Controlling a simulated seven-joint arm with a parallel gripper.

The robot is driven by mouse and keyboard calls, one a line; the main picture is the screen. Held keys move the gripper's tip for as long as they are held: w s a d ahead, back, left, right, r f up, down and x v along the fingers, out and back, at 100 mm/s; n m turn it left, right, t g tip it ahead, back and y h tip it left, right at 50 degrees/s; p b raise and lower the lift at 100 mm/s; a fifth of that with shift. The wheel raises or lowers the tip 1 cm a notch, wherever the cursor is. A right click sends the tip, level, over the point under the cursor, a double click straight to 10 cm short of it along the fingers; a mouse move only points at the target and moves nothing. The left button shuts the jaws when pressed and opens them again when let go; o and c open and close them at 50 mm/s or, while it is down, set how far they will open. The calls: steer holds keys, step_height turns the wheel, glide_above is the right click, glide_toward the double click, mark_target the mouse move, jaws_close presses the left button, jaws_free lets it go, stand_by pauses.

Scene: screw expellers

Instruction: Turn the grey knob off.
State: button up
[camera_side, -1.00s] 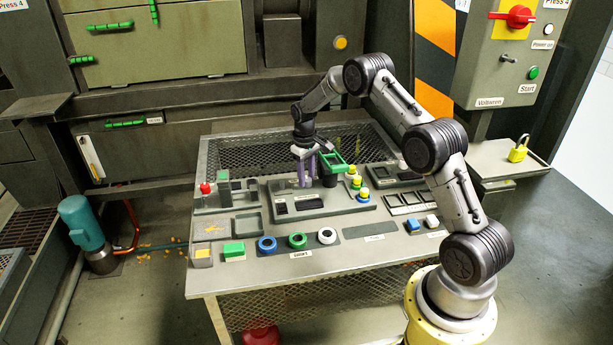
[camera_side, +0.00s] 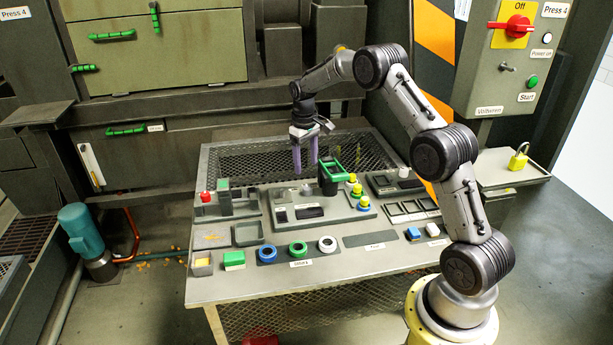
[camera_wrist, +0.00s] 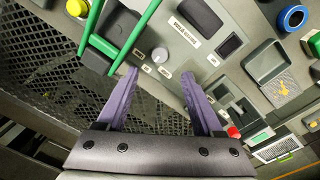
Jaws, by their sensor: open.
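The grey knob (camera_wrist: 160,54) is a small, pale round knob on the grey control panel in the wrist view. Small white labels sit beside it. My gripper (camera_side: 306,168) hangs above the back part of the console, fingers pointing down. In the wrist view my gripper (camera_wrist: 159,78) has its two purple fingers spread wide and empty. The knob shows just beyond the fingertips, in line with the gap between them, and looks untouched. I cannot tell its turned position.
A green lever frame (camera_side: 330,170) rises right beside my gripper; it also shows in the wrist view (camera_wrist: 122,30). A red button (camera_side: 206,197) stands to the left, yellow-topped buttons (camera_side: 357,190) to the right. Mesh (camera_side: 250,160) lies behind the panel.

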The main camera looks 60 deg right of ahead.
step_height(320, 180, up, 5)
steer(key=shift+a+r, duration=0.1)
steer(key=shift+a, duration=0.05)
stand_by(0.4)
steer(key=a+r+n+t, duration=0.1)
steer(key=a+r, duration=0.2)
steer(key=r, duration=0.3)
steer(key=a+r+t, duration=0.1)
steer(key=a+r, duration=0.3)
steer(key=r, duration=0.2)
steer(key=s+a+r+n+t, duration=0.1)
steer(key=s+a+r+t, duration=0.1)
steer(key=s+a+r, duration=0.75)
steer(key=s+a+r+t, duration=0.1)
steer(key=s+a+r, duration=0.15)
steer(key=s, duration=0.45)
steer(key=s+a+f, duration=0.2)
steer(key=s+f, duration=0.3)
steer(key=s, duration=0.3)
steer(key=s+a+f, duration=0.2)
steer(key=s+f, duration=0.4)
steer(key=s, duration=0.2)
steer(key=shift+s+a+t+y, duration=0.15)
steer(key=shift+a+t+y, duration=0.15)
steer(key=shift+a+t, duration=0.1)
